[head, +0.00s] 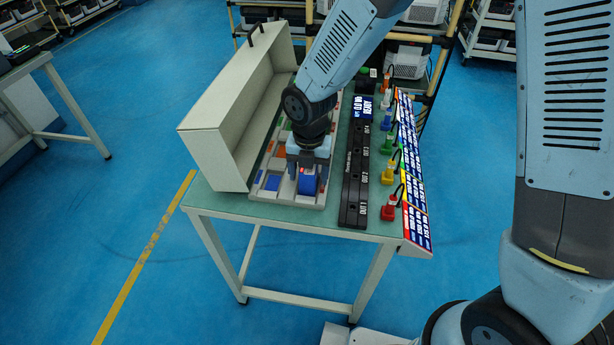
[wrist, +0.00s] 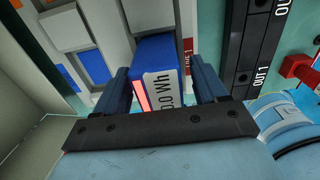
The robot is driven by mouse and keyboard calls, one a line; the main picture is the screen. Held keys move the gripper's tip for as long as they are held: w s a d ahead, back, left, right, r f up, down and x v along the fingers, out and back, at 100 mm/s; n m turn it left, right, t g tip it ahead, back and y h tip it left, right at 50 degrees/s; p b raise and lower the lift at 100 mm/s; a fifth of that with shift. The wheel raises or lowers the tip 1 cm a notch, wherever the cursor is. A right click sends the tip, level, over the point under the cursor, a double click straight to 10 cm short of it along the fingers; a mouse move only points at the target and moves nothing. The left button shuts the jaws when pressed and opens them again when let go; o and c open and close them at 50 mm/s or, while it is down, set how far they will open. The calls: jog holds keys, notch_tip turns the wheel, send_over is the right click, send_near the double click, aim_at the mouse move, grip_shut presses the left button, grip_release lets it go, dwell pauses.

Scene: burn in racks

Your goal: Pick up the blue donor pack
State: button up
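The blue donor pack (wrist: 160,62) has a white label reading "0.0 Wh" and a red strip on its near side in the wrist view. In the head view the blue pack (head: 307,184) sits at the near end of the grey tray (head: 284,197) on the green-topped table. My gripper (head: 308,170) points down at the pack. In the wrist view the two dark blue fingers of my gripper (wrist: 162,82) stand close on either side of the pack. I cannot tell whether both fingers press on it. The pack's underside is hidden.
A tall beige open-fronted box (head: 215,130) stands along the tray's left. A black outlet strip (head: 354,190) runs along its right, then coloured plugs such as the red one (head: 389,209) and a sloped label board (head: 414,205). Blue floor beside the table is clear.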

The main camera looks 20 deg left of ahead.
grip_shut()
dwell(0.5)
jog(key=shift+r, duration=0.1)
